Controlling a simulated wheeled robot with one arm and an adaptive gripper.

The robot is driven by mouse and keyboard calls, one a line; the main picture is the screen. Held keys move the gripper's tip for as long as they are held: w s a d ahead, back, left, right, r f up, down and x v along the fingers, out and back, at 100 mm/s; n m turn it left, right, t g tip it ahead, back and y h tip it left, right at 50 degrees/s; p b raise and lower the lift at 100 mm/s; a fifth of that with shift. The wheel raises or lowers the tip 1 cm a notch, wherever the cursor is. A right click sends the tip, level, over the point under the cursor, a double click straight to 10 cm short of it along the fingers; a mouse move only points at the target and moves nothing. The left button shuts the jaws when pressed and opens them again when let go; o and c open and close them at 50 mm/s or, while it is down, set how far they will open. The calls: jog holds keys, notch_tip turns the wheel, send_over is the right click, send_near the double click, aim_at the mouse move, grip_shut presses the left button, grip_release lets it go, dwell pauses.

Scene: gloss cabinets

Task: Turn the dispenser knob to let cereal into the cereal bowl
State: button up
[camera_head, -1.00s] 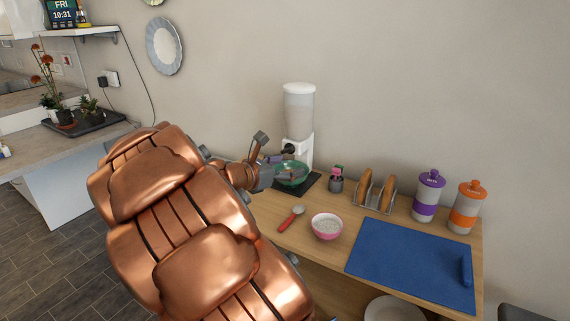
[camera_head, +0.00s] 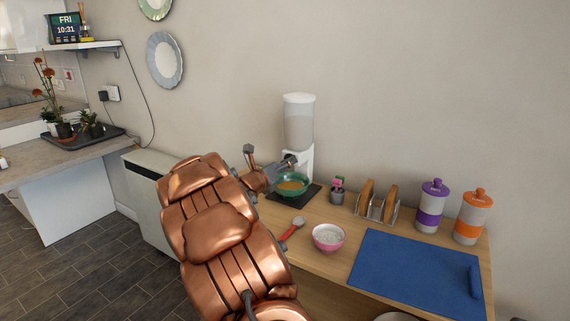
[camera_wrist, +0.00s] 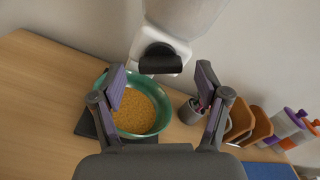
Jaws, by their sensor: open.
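The cereal dispenser (camera_head: 299,124) is white with a clear hopper and stands at the back of the wooden counter against the wall. Its black knob (camera_wrist: 160,59) shows in the wrist view, ahead of and between my fingers. The green cereal bowl (camera_head: 292,185) sits on a dark mat below the spout. In the wrist view the bowl (camera_wrist: 159,113) holds yellow-orange cereal. My gripper (camera_wrist: 160,84) is open and empty, with its fingertips on either side of the knob and apart from it. In the head view my gripper (camera_head: 270,160) is beside the dispenser, above the bowl.
A pink bowl with pale contents (camera_head: 328,238), a red-handled spoon (camera_head: 293,227), a small grey pot (camera_head: 337,194), a bread rack (camera_head: 376,207), purple (camera_head: 431,206) and orange (camera_head: 473,216) canisters and a blue mat (camera_head: 415,275) occupy the counter rightward.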

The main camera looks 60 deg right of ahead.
jog(key=shift+d, duration=0.85)
jog(key=c, duration=1.2)
